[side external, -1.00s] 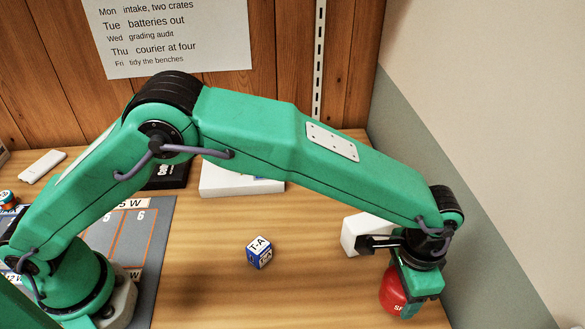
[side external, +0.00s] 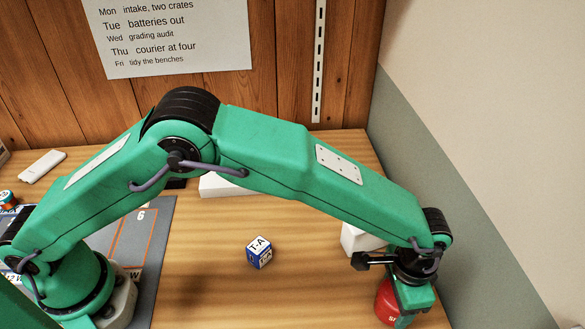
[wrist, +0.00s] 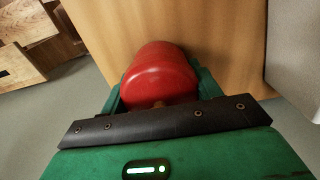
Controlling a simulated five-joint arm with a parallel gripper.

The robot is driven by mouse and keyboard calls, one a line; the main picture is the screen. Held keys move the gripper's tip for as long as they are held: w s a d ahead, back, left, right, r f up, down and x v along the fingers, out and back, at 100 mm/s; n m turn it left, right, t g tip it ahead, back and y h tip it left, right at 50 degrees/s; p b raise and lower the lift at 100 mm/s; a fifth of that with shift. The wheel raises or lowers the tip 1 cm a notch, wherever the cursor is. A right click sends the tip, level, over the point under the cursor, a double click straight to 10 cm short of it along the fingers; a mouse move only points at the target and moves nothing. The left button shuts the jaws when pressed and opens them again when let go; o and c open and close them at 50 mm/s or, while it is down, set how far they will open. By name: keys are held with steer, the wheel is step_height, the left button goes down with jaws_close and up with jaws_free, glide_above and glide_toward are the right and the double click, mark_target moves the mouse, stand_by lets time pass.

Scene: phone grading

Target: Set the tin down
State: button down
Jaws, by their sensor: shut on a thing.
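The tin (side external: 386,303) is red with white lettering, at the lower right of the side external view. My gripper (side external: 401,308) is shut on it, and the green fingers hide part of the tin. In the wrist view the red tin (wrist: 160,75) sits between the two fingers of my gripper (wrist: 160,90). The tin is close to the wooden bench top (wrist: 225,55). I cannot tell whether its underside touches the bench.
A white box (side external: 358,240) stands just behind my gripper. A small blue and white cube (side external: 259,252) marked T-A lies mid-bench with clear wood around it. A grey mat (side external: 158,240) with numbered cells is at left. The wall (side external: 480,200) is close on the right.

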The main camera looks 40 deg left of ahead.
steer(key=shift+c, duration=1.8)
jaws_free()
step_height(320, 180, up, 11)
steer(key=shift+r, duration=0.65)
